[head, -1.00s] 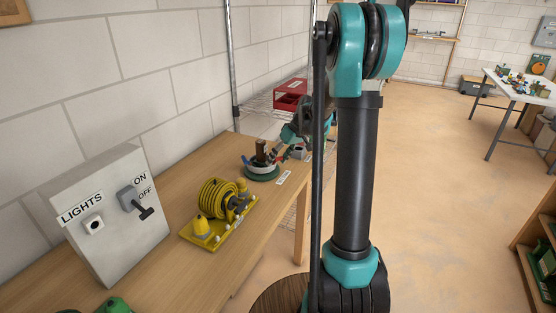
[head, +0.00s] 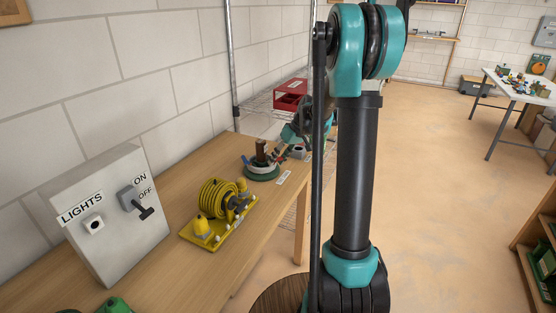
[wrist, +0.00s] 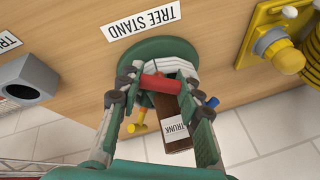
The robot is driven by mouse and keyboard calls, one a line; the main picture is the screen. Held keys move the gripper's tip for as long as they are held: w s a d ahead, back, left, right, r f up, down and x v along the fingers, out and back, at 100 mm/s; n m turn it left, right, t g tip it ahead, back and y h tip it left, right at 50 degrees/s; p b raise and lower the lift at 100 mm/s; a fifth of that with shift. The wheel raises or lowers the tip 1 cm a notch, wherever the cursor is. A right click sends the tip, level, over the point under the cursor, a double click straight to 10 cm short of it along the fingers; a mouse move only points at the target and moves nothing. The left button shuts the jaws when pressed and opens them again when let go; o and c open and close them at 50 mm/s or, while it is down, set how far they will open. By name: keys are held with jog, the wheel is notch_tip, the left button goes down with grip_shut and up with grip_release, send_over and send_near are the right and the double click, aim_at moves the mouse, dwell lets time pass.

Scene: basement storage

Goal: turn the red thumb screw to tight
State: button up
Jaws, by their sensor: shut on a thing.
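The red thumb screw (wrist: 160,83) lies across the space between my gripper's fingers in the wrist view. My gripper (wrist: 157,76) is shut on it, one finger at each side. The screw is on the tree stand (wrist: 160,47), which has a green base and a white ring; it also shows in the head view (head: 262,175). A brown trunk (wrist: 172,135) labelled TRUNK rises from the stand. A yellow screw (wrist: 138,128) and a blue screw (wrist: 212,102) sit around the trunk. In the head view my arm partly hides the gripper.
A yellow cable reel (head: 217,200) on a yellow base stands nearer on the bench (head: 225,270). A LIGHTS switch box (head: 105,215) stands at the left by the wall. A grey box (wrist: 28,80) is beside the stand. A red bin (head: 290,95) sits on the shelf behind.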

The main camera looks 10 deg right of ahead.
jog(key=m+y, duration=0.1)
jog(key=m, duration=0.3)
jog(key=shift+m, duration=0.4)
jog(key=m+y, duration=0.1)
jog(key=m, duration=0.3)
jog(key=m+y, duration=0.1)
jog(key=m, duration=0.3)
jog(key=shift+d+m, duration=0.1)
jog(key=shift+m, duration=0.3)
jog(key=shift+m+t+y, duration=0.3)
jog(key=shift+m+t, duration=0.3)
jog(key=shift+m, duration=1.4)
jog(key=o, duration=1.2)
